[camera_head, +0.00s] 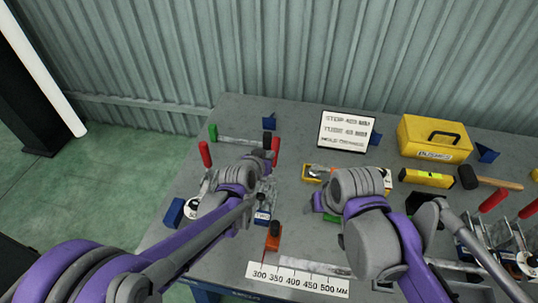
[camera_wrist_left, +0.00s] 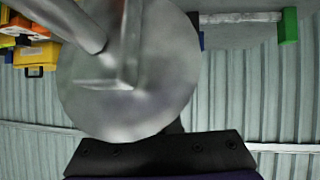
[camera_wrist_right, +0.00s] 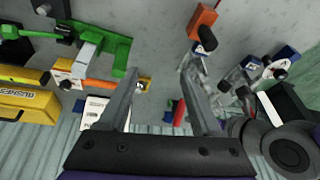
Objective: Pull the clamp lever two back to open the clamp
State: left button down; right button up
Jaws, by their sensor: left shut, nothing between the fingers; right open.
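A toggle clamp with a red lever (camera_head: 276,150) stands upright on the left part of the table. A second red lever (camera_head: 205,153) leans to its left. My left gripper (camera_head: 262,160) is shut and empty close beside the right lever of this pair; I cannot tell whether it touches. In the left wrist view a large grey metal disc covers most of the middle. My right gripper (camera_wrist_right: 160,72) is open and empty above the table. The right lever of the pair also shows beyond its fingers in the right wrist view (camera_wrist_right: 180,115).
More red-levered clamps (camera_head: 493,200) stand at the right edge. A yellow toolbox (camera_head: 434,138), a spirit level (camera_head: 426,178), a mallet (camera_head: 490,182) and a sign (camera_head: 346,131) sit at the back. An orange block (camera_head: 273,237) and a ruler strip (camera_head: 298,279) lie in front.

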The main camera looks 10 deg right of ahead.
pick_arm(q)
jog(key=shift+w+f, duration=0.1)
jog(key=shift+w+d+f, duration=0.1)
jog(key=shift+w, duration=0.1)
jog(key=shift+s, duration=0.1)
pick_arm(e)
jog(key=s+d+f+n+t, duration=0.1)
jog(key=s+f, duration=0.5)
jog(key=shift+t, duration=0.3)
jog(key=shift+s+d, duration=0.1)
pick_arm(q)
jog(key=shift+r, duration=0.2)
jog(key=v, duration=1)
jog(key=shift+s+r, duration=0.2)
jog(key=shift+s, duration=0.1)
pick_arm(e)
jog(key=shift+r, duration=0.2)
pick_arm(q)
jog(key=s+a+f+n+g+y, duration=0.2)
jog(key=s+a+f+y, duration=0.1)
jog(key=s+a, duration=0.7)
jog(key=s+a+f+n+g+y, duration=0.2)
jog(key=s+a+f, duration=0.1)
jog(key=s+a, duration=0.7)
jog(key=shift+s+n+g+y, duration=0.3)
jog(key=shift+s+y, duration=0.1)
jog(key=shift+s, duration=0.15)
